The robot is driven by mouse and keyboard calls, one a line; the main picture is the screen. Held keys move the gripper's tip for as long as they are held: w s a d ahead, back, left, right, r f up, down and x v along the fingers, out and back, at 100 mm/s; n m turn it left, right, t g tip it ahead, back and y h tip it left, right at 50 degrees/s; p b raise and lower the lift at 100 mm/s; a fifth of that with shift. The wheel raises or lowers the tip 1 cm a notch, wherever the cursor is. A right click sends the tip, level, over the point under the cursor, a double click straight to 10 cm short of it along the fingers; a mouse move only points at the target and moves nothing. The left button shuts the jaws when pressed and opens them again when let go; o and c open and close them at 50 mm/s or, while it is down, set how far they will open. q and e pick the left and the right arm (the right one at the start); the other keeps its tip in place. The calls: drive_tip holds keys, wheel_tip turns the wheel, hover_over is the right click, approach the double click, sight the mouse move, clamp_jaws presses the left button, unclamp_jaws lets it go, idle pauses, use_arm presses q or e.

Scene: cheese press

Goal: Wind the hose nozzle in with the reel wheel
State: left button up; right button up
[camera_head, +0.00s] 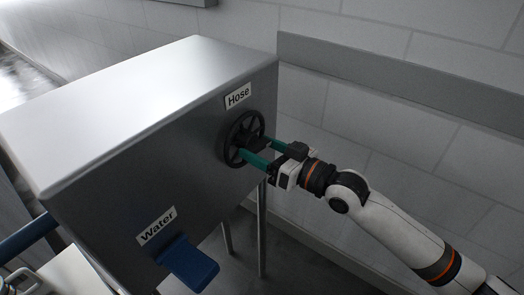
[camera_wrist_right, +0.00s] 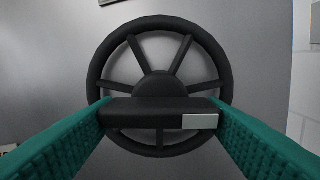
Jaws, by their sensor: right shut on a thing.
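The black spoked reel wheel (camera_head: 238,131) is mounted on the front of a steel cabinet, under a "Hose" label (camera_head: 238,95). My right gripper (camera_head: 258,149) is at the wheel with its green fingers on either side of the black bar-shaped handle across the hub. In the right wrist view the wheel (camera_wrist_right: 160,50) faces me, and the fingers of my right gripper (camera_wrist_right: 160,113) close on the ends of the handle (camera_wrist_right: 145,110). A light grey patch shows on the handle's right part. The hose nozzle is not visible. My left gripper is not in view.
The steel cabinet (camera_head: 140,90) fills the left and middle. A blue lever (camera_head: 188,265) juts out below a "Water" label (camera_head: 157,226). Metal legs (camera_head: 261,230) stand under the cabinet. A tiled wall (camera_head: 440,130) with a grey rail runs behind my right arm.

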drive_tip(key=shift+f, duration=0.1)
idle(0.4)
drive_tip(key=o, duration=1)
drive_tip(key=shift+b+v, duration=1.1)
drive_tip(key=shift+v, duration=4.95)
drive_tip(key=shift+w, duration=0.1)
